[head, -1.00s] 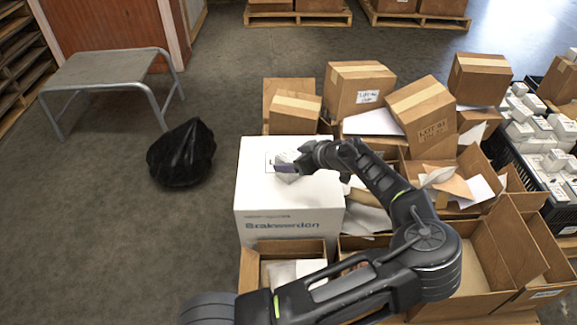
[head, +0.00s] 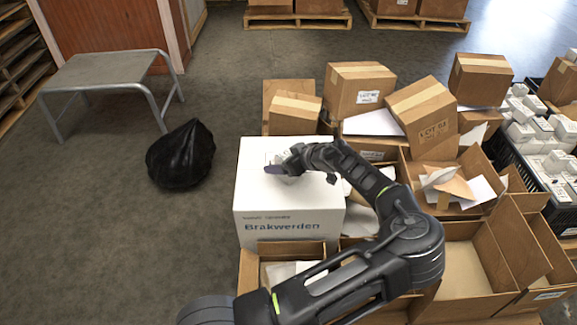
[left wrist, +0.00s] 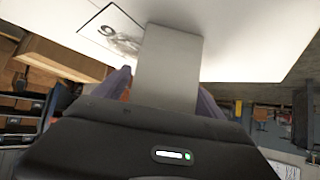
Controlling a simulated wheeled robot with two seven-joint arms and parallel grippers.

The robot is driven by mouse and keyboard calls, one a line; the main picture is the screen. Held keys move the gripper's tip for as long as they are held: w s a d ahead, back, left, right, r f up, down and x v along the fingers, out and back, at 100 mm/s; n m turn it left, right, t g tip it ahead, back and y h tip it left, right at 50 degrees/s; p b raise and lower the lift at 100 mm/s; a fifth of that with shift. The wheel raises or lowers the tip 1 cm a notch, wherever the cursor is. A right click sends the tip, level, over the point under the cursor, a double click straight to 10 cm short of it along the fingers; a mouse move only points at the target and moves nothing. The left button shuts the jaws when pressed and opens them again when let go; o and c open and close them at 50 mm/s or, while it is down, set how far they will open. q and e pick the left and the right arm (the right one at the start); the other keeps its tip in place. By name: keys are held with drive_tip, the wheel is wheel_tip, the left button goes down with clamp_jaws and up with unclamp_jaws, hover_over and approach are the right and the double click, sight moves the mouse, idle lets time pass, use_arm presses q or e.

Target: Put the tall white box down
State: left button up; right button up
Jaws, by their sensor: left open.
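The tall white box (left wrist: 167,70) shows in the left wrist view as a pale, narrow block between the fingers of my left gripper (left wrist: 165,95). Its far end meets the white top of a large carton (head: 255,200) printed "Brakwerden". In the head view my left gripper (head: 282,171) is low over that top, its purple fingertip showing, and hides most of the tall box. The fingers are open, one on each side of the box. Whether they still touch it cannot be told. My right gripper is not in view.
A printed label (left wrist: 108,28) lies on the carton top beside the box. Open brown cartons (head: 470,265) and closed brown boxes (head: 360,90) crowd the right side. A black bag (head: 180,155) and a grey table (head: 105,70) stand left, with clear floor around them.

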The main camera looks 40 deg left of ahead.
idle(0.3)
use_arm(q)
clamp_jaws()
idle(0.7)
